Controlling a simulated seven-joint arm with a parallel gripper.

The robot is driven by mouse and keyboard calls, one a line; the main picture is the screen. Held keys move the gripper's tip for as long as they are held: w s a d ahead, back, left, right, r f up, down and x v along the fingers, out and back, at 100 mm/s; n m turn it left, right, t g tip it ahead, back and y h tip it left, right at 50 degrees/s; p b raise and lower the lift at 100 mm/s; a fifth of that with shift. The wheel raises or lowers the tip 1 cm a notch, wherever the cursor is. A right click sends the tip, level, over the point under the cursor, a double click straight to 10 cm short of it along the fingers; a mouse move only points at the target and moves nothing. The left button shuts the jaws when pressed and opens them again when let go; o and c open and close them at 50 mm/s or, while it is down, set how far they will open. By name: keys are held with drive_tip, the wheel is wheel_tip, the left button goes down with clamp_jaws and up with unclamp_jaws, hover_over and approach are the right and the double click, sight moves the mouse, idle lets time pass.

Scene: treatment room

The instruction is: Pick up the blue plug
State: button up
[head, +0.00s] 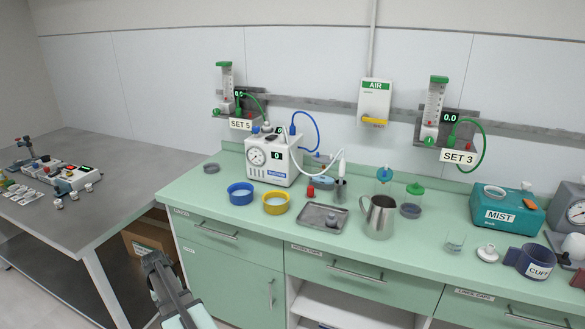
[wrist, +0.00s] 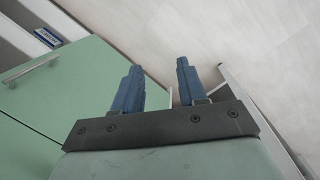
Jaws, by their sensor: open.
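A blue hose (head: 313,125) loops from the top of the white suction unit (head: 283,168) on the green counter. A small blue fitting (head: 293,130) at the hose's upper end looks like the blue plug, but it is too small to be sure. My gripper (head: 152,262) is low in front of the counter's left end, well away from the unit. In the wrist view my gripper (wrist: 159,75) is open, with its two blue-grey fingers apart and nothing between them.
A blue-topped jar (head: 384,176) stands behind. A grey table (head: 100,185) is at left, with a floor gap between it and the counter.

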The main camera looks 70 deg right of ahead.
drive_tip(key=d+r+m, duration=0.1)
drive_tip(key=d+r, duration=0.9)
drive_tip(key=s+d+r+m+t+h, duration=0.1)
drive_tip(key=d+r+m, duration=0.1)
drive_tip(key=d+r, duration=0.8)
drive_tip(key=s+d+r+m+t+h, duration=0.1)
drive_tip(key=d+r+m, duration=0.1)
drive_tip(key=d+r, duration=0.8)
wheel_tip(320, 180, up, 2)
drive_tip(key=shift+s+d, duration=0.1)
drive_tip(key=shift+d, duration=0.05)
drive_tip(key=s+d+r+m+h, duration=0.1)
drive_tip(key=s+d+r, duration=0.3)
drive_tip(key=d+r, duration=0.9)
drive_tip(key=m+h, duration=0.1)
approach(292, 126)
drive_tip(key=shift+t, duration=0.4)
drive_tip(key=x, duration=0.4)
drive_tip(key=shift+s+d+f, duration=0.2)
drive_tip(key=shift+d+f, duration=0.05)
drive_tip(key=shift+s+x, duration=0.15)
drive_tip(key=shift+x, duration=1.25)
drive_tip(key=shift+s+x, duration=0.15)
drive_tip(key=shift+x, duration=1.25)
drive_tip(key=shift+w+a, duration=0.1)
drive_tip(key=shift+a, duration=0.05)
drive_tip(key=shift+c, duration=0.4)
